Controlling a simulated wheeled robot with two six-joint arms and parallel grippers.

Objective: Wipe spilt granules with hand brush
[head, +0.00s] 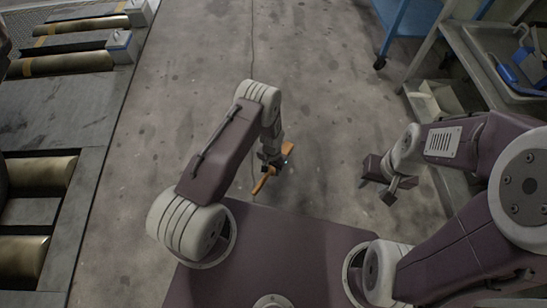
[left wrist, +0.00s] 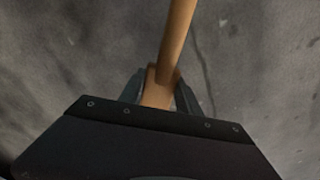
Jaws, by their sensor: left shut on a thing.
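A hand brush with an orange-brown wooden handle (head: 263,182) is held by my left gripper (head: 270,163), above the floor just ahead of my base. In the left wrist view, the fingers (left wrist: 160,90) are shut around the wooden handle (left wrist: 177,40), which runs up out of the picture. The bristles cannot be made out. My right gripper (head: 381,180) is at the right, with its fingers apart and nothing between them. No spilt granules can be made out on the grey floor.
Conveyor rollers (head: 40,172) in a dark metal frame line the left side. A grey cart (head: 480,45) with blue items (head: 518,80) on it stands at the right, with a box (head: 440,97) low down beside it. The floor (head: 320,70) between them is clear.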

